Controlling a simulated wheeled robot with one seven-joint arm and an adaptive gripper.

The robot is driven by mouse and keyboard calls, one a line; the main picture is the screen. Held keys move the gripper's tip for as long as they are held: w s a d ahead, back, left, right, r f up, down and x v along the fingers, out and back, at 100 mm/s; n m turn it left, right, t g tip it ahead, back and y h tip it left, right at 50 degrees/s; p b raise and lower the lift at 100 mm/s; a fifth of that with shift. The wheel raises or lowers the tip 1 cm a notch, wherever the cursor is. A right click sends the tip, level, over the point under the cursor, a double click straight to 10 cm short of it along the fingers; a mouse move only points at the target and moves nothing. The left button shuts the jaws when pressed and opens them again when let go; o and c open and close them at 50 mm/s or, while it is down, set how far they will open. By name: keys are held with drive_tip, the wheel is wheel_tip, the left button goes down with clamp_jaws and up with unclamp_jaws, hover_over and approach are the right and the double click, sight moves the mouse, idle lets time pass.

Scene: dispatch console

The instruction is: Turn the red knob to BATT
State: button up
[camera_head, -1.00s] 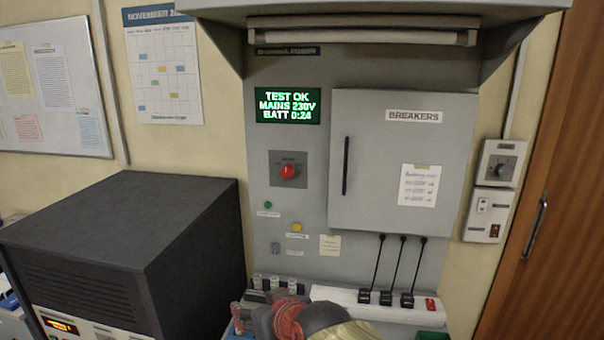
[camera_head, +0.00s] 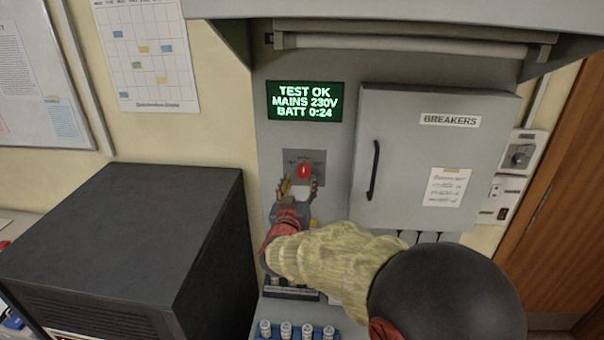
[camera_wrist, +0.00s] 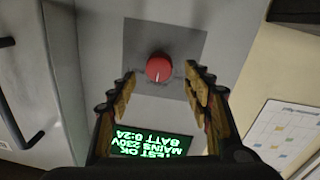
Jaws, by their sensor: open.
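The red knob (camera_head: 304,171) is round and sits on a dark grey square plate (camera_head: 291,157) on the grey panel, below the green display (camera_head: 305,101). The display reads TEST OK, MAINS 230V, BATT 0:24. My gripper (camera_head: 300,186) is open just below and in front of the knob in the head view. In the wrist view the knob (camera_wrist: 159,68) shows between and beyond the two open fingertips (camera_wrist: 162,80), with space on both sides. A pale pointer mark shows on the knob. The plate's lettering is too small to read.
The closed BREAKERS door (camera_head: 408,150) with a dark handle (camera_head: 374,171) is right of the knob. A hood (camera_head: 400,48) overhangs the panel. A large dark cabinet (camera_head: 130,230) stands at left. Several small pale-topped items (camera_head: 286,330) stand in a blue holder below.

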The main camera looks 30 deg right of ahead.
sight(303, 173)
drive_tip(key=shift+x, duration=2.2)
drive_tip(key=c, duration=1.1)
drive_tip(key=shift+c, duration=0.3)
